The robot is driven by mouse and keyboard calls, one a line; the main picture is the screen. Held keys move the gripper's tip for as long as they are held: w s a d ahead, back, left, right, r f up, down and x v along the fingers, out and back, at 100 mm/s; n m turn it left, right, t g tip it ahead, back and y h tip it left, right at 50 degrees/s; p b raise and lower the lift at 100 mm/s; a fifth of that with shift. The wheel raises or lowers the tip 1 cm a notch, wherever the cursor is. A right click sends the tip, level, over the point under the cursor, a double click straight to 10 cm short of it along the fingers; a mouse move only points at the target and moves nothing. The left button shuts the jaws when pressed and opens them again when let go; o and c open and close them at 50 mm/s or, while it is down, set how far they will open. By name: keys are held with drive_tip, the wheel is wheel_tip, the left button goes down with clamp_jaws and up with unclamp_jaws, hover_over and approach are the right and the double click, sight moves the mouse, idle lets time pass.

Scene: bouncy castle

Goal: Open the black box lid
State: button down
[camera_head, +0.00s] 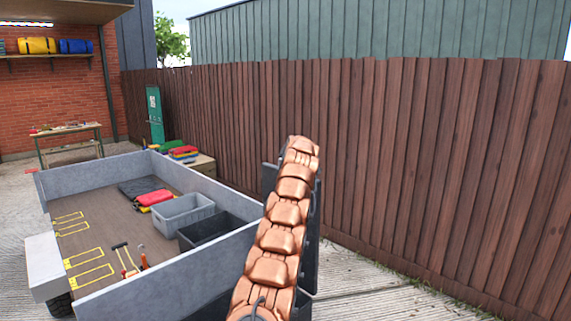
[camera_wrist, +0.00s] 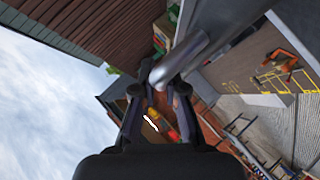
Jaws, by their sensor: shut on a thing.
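In the head view a dark upright panel (camera_head: 312,235), which looks like the black box lid, stands behind my copper arm at the trailer's near right corner. My arm hides most of it. A dark box part (camera_head: 302,304) shows below it, mostly hidden. My gripper is hidden in the head view. In the wrist view my gripper (camera_wrist: 160,92) has its fingers closed about the rounded end of a silver bar (camera_wrist: 205,35), which runs up to the right. I cannot tell how the bar joins the lid.
A grey-walled trailer (camera_head: 165,285) holds a grey crate (camera_head: 181,211), an open dark crate (camera_head: 207,229), a red bundle (camera_head: 153,197) and tools. A brown wooden fence (camera_head: 430,160) runs behind. Concrete ground (camera_head: 370,285) is clear at the right.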

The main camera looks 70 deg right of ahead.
drive_tip(key=shift+d, duration=0.1)
idle(0.6)
drive_tip(key=c, duration=1.4)
unclamp_jaws()
drive_tip(key=shift+w, duration=0.1)
drive_tip(key=shift+o, duration=1)
drive_tip(key=shift+s, duration=0.2)
drive_tip(key=shift+v, duration=0.95)
drive_tip(key=v, duration=1)
drive_tip(key=shift+w, duration=0.15)
